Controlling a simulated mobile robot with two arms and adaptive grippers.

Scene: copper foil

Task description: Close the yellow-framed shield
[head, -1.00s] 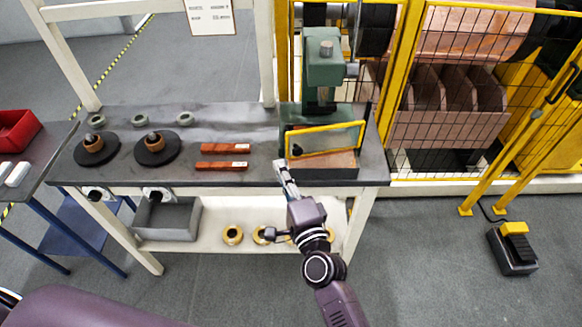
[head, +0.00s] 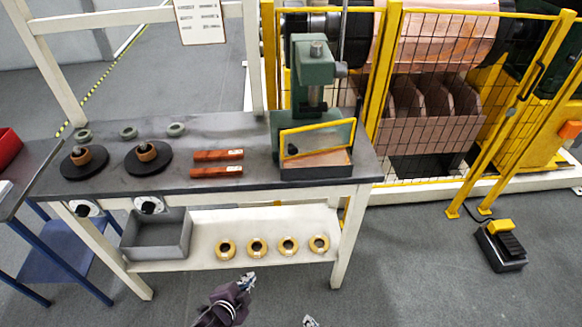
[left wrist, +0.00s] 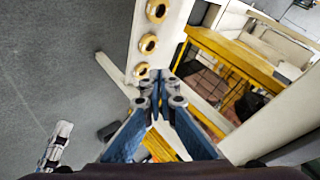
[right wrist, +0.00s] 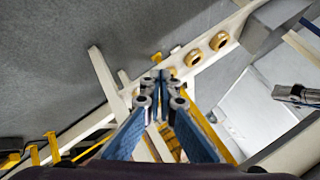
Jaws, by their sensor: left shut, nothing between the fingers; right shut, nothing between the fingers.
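The yellow-framed shield (head: 318,139) is a clear panel in a yellow rectangular frame. It stands in front of the green press (head: 313,68) on the right end of the bench, over the press's copper-topped base (head: 316,165). My left gripper (head: 249,278) is shut and empty, low in front of the bench and well away from the shield. It also shows shut in the left wrist view (left wrist: 160,76). My right gripper (head: 310,321) barely shows at the bottom edge of the head view. The right wrist view (right wrist: 163,76) shows it shut and empty.
The bench top (head: 110,184) holds red bars (head: 217,172), black discs with copper rings (head: 148,154) and green rings. Its lower shelf (head: 215,255) holds a grey bin (head: 157,236) and several brass rings. A yellow mesh fence (head: 440,110) stands right. A foot pedal (head: 500,246) is on the floor.

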